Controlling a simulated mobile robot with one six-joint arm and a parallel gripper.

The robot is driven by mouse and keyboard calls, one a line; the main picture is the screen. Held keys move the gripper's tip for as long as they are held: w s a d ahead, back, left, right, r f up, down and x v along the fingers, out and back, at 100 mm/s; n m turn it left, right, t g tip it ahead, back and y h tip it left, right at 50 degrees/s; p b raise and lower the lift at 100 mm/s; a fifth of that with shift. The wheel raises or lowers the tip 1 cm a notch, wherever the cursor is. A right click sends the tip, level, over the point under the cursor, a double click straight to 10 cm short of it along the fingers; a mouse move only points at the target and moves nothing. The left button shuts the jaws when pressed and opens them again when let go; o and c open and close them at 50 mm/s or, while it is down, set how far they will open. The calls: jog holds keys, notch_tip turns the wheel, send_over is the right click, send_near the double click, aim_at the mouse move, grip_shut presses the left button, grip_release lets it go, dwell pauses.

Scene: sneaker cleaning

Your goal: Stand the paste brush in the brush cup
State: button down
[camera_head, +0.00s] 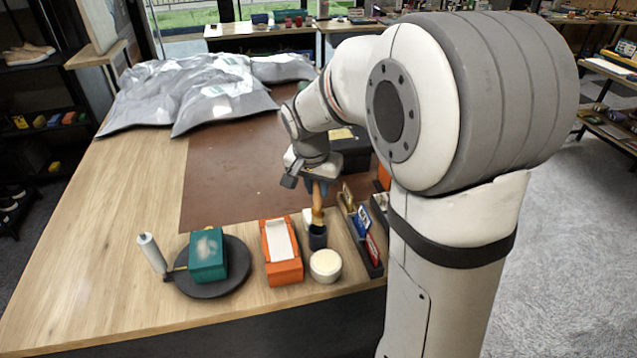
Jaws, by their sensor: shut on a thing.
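The paste brush (317,208) has a tan wooden handle and is held roughly upright. My gripper (318,183) is shut on its upper end, pointing down from above.
A round cream-topped jar (325,266) stands just in front of the cup. An orange box (281,252) is to the left, and a dark tray of small upright packets (366,240) to the right. A teal box (208,255) rests on a black round stand (235,284). A brown mat (230,170) lies mostly clear.

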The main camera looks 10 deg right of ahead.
aim_at(318, 209)
jog(key=shift+s+a+b+x, duration=0.15)
jog(key=shift+s+b+x, duration=0.05)
jog(key=shift+b+x, duration=0.7)
jog(key=shift+s+a+b+x, duration=0.2)
jog(key=shift+b+x, duration=0.55)
jog(key=shift+x, duration=0.4)
jog(key=shift+s+a+b+x, duration=0.1)
jog(key=shift+s+b+x, duration=0.1)
jog(key=shift+b+x, duration=0.7)
jog(key=shift+f, duration=0.25)
jog(key=c, duration=1.2)
grip_release()
jog(key=v, duration=0.7)
jog(key=shift+r, duration=0.4)
